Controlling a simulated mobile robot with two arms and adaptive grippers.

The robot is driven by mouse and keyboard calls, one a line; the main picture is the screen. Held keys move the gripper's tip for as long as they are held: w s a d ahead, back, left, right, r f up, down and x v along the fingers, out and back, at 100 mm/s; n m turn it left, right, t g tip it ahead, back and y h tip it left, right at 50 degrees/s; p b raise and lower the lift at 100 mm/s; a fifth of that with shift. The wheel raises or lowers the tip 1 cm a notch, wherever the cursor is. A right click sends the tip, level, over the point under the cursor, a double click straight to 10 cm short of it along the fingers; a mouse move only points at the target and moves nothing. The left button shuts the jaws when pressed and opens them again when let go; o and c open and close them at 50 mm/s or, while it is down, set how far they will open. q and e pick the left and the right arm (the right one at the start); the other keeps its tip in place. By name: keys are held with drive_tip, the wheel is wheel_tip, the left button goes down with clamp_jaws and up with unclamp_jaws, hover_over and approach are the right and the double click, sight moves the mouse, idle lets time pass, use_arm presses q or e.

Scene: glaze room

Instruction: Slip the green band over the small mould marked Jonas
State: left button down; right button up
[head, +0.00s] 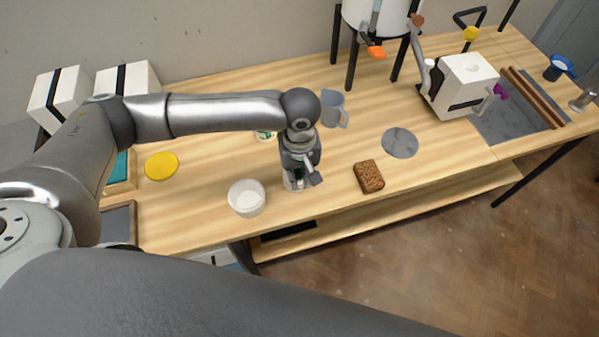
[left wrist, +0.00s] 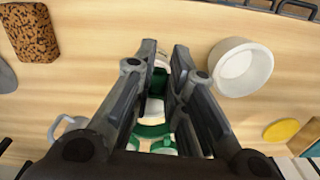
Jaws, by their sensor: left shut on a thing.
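My left gripper (head: 300,181) points down near the table's front edge, between the white bowl and the brown speckled block. In the left wrist view its fingers (left wrist: 160,72) are closed on the green band (left wrist: 158,82). A small white mould (head: 291,184) is right at the fingertips, largely hidden by them. I cannot tell whether the band is around it or only against it. No name can be read on it. A second white-and-green item (head: 264,135) stands farther back, partly behind my arm. My right gripper is not in view.
The white bowl (head: 246,197) is close left of the gripper. The brown speckled block (head: 369,176) lies to the right. A grey-blue jug (head: 334,108), a round grey slab (head: 400,142) and a yellow disc (head: 162,165) are farther off. Bare wood lies between them.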

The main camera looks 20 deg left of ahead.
use_arm(q)
drive_tip(key=shift+f, duration=0.95)
drive_tip(key=shift+f, duration=0.85)
idle(0.5)
drive_tip(key=shift+f, duration=0.7)
idle(0.4)
drive_tip(key=shift+f+p, duration=0.3)
drive_tip(key=shift+f, duration=0.15)
idle(0.3)
drive_tip(key=c, duration=1.4)
unclamp_jaws()
drive_tip(key=shift+o, duration=0.2)
drive_tip(key=shift+r, duration=0.15)
